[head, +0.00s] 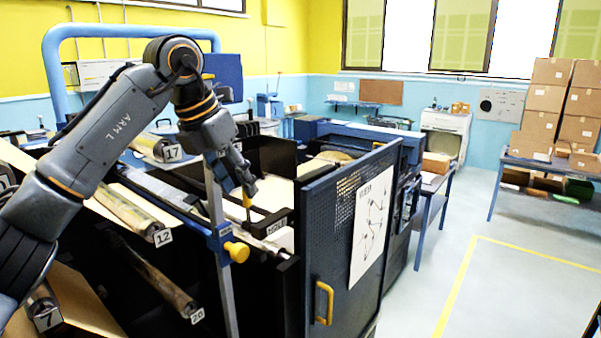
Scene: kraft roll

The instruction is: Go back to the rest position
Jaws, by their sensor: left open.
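My left arm, marked "ARM L", comes in from the left and bends down at the elbow. My left gripper (247,186) points down over the dark machine (285,158) with its open top. The gripper is small here and partly seen from the side; its jaws are open. My right gripper is out of view.
Numbered rolls, such as roll 12 (132,214), lie on a rack at the left. A blue clamp with a yellow knob (237,251) sits on a post. The machine's perforated door (338,265) stands at the front.

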